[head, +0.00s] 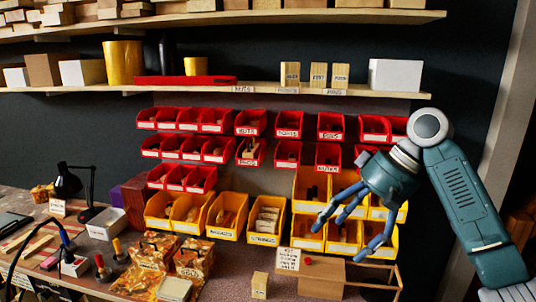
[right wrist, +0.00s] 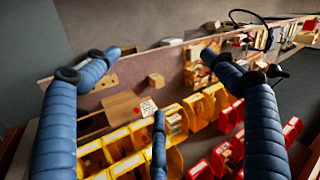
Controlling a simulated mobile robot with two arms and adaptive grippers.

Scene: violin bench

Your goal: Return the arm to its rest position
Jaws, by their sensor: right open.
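My right arm comes in from the right in the head view, with its teal forearm reaching up and over to the bin wall. My right gripper (head: 346,236) hangs in front of the lower yellow bins (head: 343,248). Its blue fingers are spread and empty. In the right wrist view the open fingers of the right gripper (right wrist: 160,70) frame the bench, with the yellow bins (right wrist: 120,145) behind and below them. No contact with a bin is clear. My left gripper is not in view.
Red bins (head: 289,131) line the wall above the yellow ones, under a shelf (head: 290,90). A cardboard-coloured box (head: 322,278) and a small wooden block (head: 260,285) stand on the bench below. A black lamp (head: 70,182) and several tools are at left.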

